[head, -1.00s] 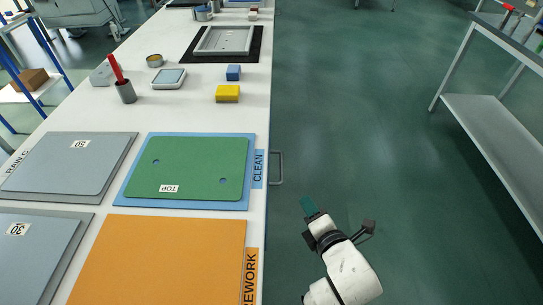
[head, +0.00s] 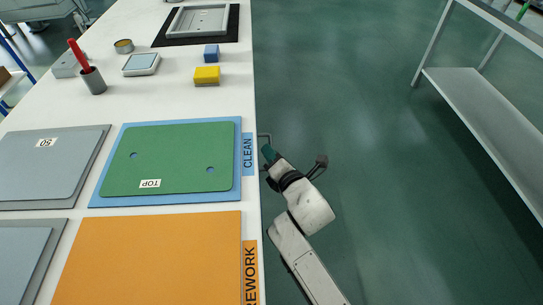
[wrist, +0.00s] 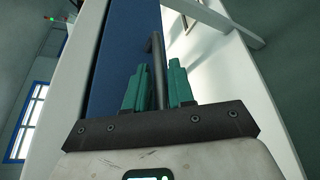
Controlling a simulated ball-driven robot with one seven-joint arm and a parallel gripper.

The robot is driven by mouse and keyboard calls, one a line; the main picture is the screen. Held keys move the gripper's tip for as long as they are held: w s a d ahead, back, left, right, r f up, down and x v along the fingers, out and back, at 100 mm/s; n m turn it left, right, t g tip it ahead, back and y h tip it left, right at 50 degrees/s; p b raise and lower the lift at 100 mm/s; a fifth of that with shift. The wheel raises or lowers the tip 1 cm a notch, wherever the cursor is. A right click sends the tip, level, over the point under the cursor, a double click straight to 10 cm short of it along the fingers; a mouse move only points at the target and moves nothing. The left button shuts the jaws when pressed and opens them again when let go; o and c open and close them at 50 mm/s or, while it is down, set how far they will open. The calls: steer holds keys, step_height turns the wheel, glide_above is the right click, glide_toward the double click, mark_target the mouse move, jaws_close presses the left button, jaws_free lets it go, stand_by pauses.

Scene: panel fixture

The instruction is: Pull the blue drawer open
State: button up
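The blue drawer front (wrist: 125,55) shows in the wrist view as a dark blue panel in the side of the white bench. Its dark bar handle (wrist: 154,55) stands out from it and runs down between the two green fingers of my gripper (wrist: 159,75). A narrow gap shows between the fingers and the bar, so my gripper looks open around the handle. In the head view my gripper (head: 268,153) is at the bench's right edge, over the handle (head: 264,135), and partly hides it. The drawer front is hidden there by the bench top. The drawer looks closed.
The white bench top (head: 110,103) carries a green panel (head: 180,155) on a blue mat, an orange mat (head: 150,265) and grey panels. A grey shelf unit (head: 480,100) stands at the right. The floor (head: 400,200) between is clear.

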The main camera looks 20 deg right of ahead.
steer(key=shift+w, duration=0.25)
steer(key=shift+c, duration=0.5)
jaws_close()
